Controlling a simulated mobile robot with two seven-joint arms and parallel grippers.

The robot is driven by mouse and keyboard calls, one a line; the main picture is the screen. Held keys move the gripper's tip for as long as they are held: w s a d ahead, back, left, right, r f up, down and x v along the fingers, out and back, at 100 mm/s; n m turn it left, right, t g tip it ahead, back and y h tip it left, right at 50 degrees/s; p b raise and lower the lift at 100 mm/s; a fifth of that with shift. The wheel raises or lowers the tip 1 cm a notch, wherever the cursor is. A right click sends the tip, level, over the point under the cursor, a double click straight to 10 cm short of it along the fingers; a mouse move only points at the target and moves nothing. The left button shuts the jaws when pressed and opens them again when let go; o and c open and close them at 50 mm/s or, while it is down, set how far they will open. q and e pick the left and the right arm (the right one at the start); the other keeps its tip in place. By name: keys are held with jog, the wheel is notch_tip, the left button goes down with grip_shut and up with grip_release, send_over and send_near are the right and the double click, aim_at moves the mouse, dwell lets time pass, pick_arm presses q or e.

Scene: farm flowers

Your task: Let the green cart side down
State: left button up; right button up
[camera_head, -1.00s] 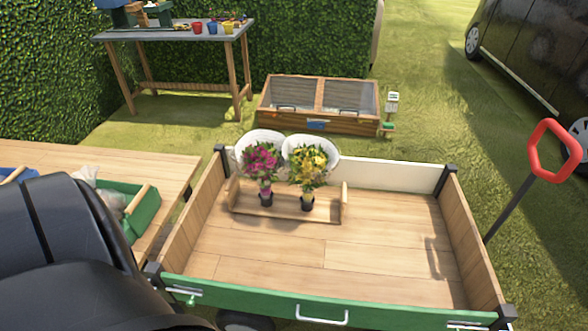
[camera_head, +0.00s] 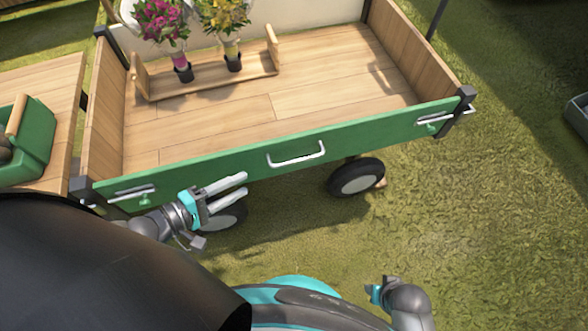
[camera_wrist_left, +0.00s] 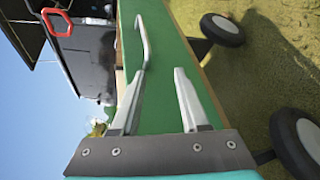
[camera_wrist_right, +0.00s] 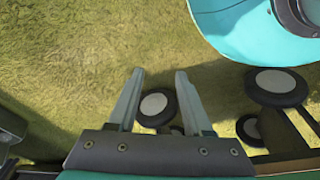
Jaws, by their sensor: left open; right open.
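The green cart side (camera_head: 240,160) stands upright along the near edge of the cart. A white handle (camera_head: 297,155) is at its middle, with a metal latch and green knob near each end, left latch (camera_head: 132,194) and right latch (camera_head: 445,117). My left gripper (camera_head: 240,187) is open and empty, just in front of the green side, left of the handle. In the left wrist view the handle (camera_wrist_left: 143,45) lies beyond the open fingers, apart from them. My right gripper, open and empty in the right wrist view (camera_wrist_right: 158,75), points at grass; in the head view its fingers are hardly visible.
The cart bed (camera_head: 240,110) holds a wooden rack (camera_head: 215,82) with two bouquets in the back left. A wooden table with a green tote (camera_head: 30,145) stands at the left. Cart wheels (camera_head: 356,178) are below the side.

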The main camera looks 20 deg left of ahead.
aim_at(287, 164)
pick_arm(q)
jog(key=w+d+n+b, duration=0.1)
jog(key=w+d+b, duration=0.1)
jog(key=w+d, duration=0.1)
jog(key=w+d+n+h+b, duration=0.1)
jog(key=w+d+b, duration=0.1)
jog(key=w+d, duration=0.1)
jog(key=w+d+f+n+b, duration=0.1)
jog(key=w+d, duration=0.2)
jog(key=shift+w+t+b, duration=0.3)
jog(key=shift+w+b, duration=0.1)
jog(key=shift+x, duration=0.85)
pick_arm(e)
jog(key=w+r+t, duration=0.2)
jog(key=w+r, duration=0.3)
jog(key=r, duration=0.5)
jog(key=shift+a+r, duration=0.2)
jog(key=shift+a, duration=0.25)
pick_arm(q)
jog(key=shift+d+r, duration=0.1)
jog(key=shift+r, duration=0.05)
grip_shut()
jog(key=shift+s, duration=0.1)
